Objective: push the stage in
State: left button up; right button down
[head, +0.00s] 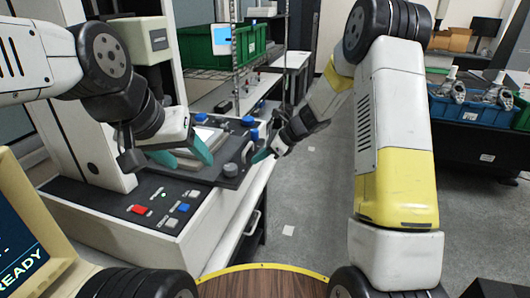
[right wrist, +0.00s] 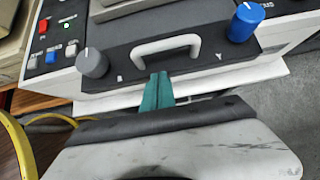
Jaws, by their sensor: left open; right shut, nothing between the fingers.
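The stage (head: 215,172) is a dark plate on the machine's white bed, with a part on top. In the right wrist view, its dark front (right wrist: 122,62) carries a pale handle (right wrist: 166,46), a grey knob (right wrist: 92,63) and a blue knob (right wrist: 246,20). My right gripper (head: 262,155) is shut and empty at the stage's front. In the right wrist view its teal fingertips (right wrist: 159,76) are just below the handle, by the front edge; contact is unclear. My left gripper (head: 184,157) is open over the stage's left side, partly hiding the part there.
A control panel (head: 155,207) with red, blue and grey buttons is left of the stage. A beige monitor (head: 40,240) reading READY is in the left foreground. Green crates (head: 185,45) stand behind. Grey floor (head: 310,200) is clear to the right of the bed.

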aim_at(219, 156)
jog(key=w+a, duration=0.1)
jog(key=a, duration=0.3)
jog(key=w+a, duration=0.1)
jog(key=a, duration=0.3)
jog(key=w+a, duration=0.2)
jog(key=a, duration=0.2)
jog(key=shift+a, duration=0.2)
